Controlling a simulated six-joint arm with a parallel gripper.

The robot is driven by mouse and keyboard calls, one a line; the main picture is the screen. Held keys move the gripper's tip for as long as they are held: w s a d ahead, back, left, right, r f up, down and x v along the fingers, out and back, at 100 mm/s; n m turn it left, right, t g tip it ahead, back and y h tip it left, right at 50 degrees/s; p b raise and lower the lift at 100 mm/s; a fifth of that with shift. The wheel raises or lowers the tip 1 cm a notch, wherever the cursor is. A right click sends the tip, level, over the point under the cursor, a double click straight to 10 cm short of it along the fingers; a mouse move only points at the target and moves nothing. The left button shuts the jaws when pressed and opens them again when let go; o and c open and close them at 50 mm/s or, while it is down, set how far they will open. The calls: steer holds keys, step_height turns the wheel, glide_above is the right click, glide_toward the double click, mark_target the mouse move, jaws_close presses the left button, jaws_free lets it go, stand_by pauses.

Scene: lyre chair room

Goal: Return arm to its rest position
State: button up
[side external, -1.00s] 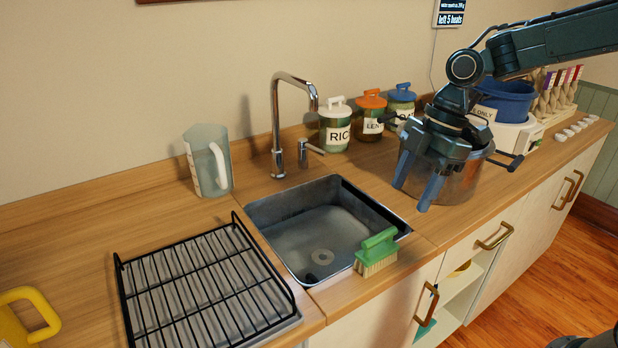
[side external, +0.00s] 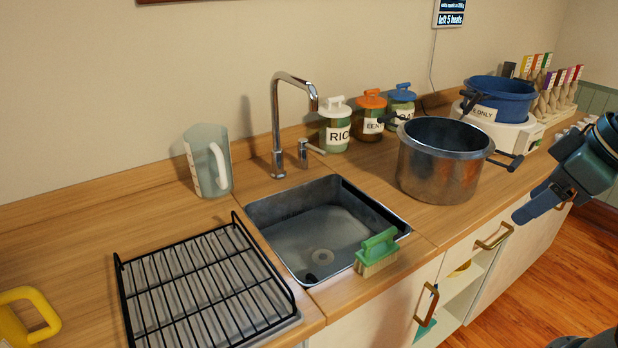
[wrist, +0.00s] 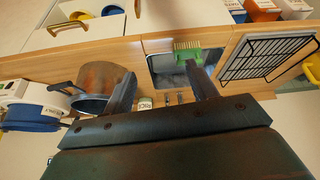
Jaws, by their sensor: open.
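My gripper (side external: 538,207) is at the right edge of the side external view, in front of the counter's front edge and clear of the pot. Most of my arm is out of frame there. In the wrist view my gripper (wrist: 160,92) shows two fingers spread apart, open, with nothing between them. The large steel pot (side external: 440,165) stands upright and open on the counter, right of the sink. The pot also shows in the wrist view (wrist: 105,77), left of the fingers.
The sink (side external: 320,235) has a green brush (side external: 378,250) on its front rim. A black drying rack (side external: 205,285) and clear jug (side external: 208,160) are left. Labelled jars (side external: 336,128) stand behind. Space before the counter is free.

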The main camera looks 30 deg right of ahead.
steer(key=shift+s+d+f+m, duration=0.1)
steer(key=shift+s+d+m, duration=0.1)
steer(key=shift+s+m, duration=0.2)
steer(key=shift+s+d+f+m, duration=0.15)
steer(key=shift+s+m, duration=0.15)
steer(key=shift+s, duration=0.15)
steer(key=shift+o, duration=0.5)
steer(key=shift+w, duration=0.1)
